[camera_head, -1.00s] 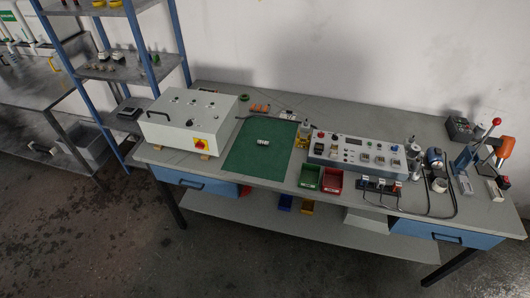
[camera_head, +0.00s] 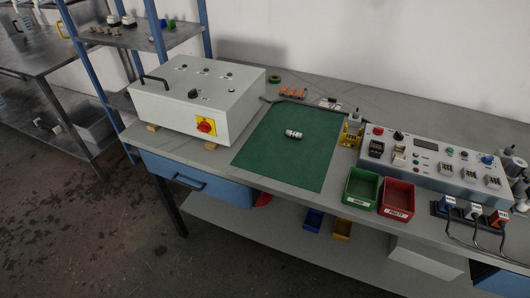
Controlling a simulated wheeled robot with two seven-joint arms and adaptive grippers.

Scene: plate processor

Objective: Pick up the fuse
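The fuse (camera_head: 293,134) is a small white and grey cylinder. It lies on its side on the green mat (camera_head: 277,163), near the middle of the workbench. Nothing covers it. Neither of my grippers shows in the head view.
A grey control box (camera_head: 193,95) with a red and yellow switch stands left of the mat. A green bin (camera_head: 361,187), a red bin (camera_head: 397,197) and a long test panel (camera_head: 439,160) stand to the right. A blue-framed shelf (camera_head: 142,38) is behind left. The mat around the fuse is clear.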

